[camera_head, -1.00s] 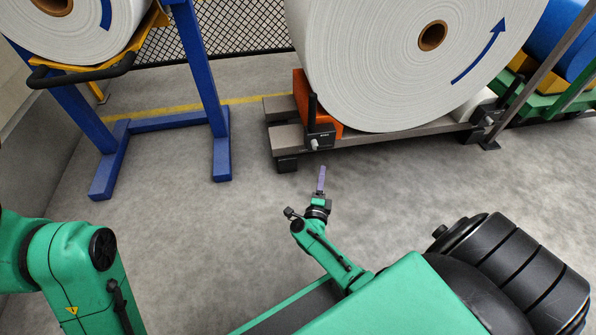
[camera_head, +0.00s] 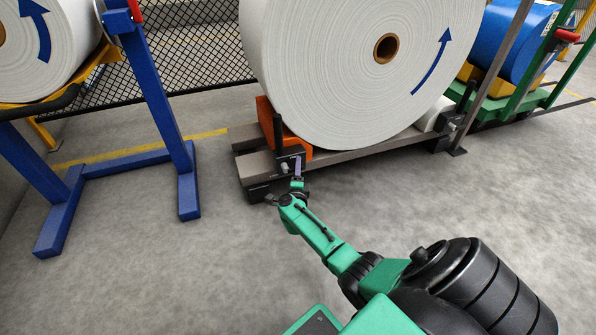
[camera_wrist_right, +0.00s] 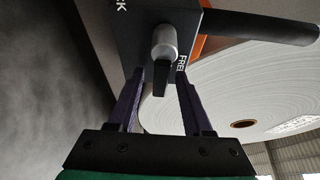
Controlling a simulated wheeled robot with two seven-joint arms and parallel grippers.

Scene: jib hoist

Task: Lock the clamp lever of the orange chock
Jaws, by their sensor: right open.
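The orange chock (camera_head: 265,113) sits against the left side of the big white roll on the rail stand. A black clamp plate (camera_head: 291,156) is on its front, with a tall black bar (camera_head: 277,133) upright beside it. In the right wrist view the plate (camera_wrist_right: 132,38) carries a grey pivot (camera_wrist_right: 163,40) with a short dark lever (camera_wrist_right: 161,78), near the lettering "FREE"; "CK" shows at the top. My right gripper (camera_head: 298,166) is open at the plate. Its fingers lie either side of the dark lever; I cannot tell whether they touch it. My left gripper is out of view.
The white roll (camera_head: 330,70) rests above the grey rail (camera_head: 350,150). A blue stand (camera_head: 160,90) with another roll is at left. A blue roll on a green cart (camera_head: 510,98) is at right. Open floor (camera_head: 140,270) lies at lower left.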

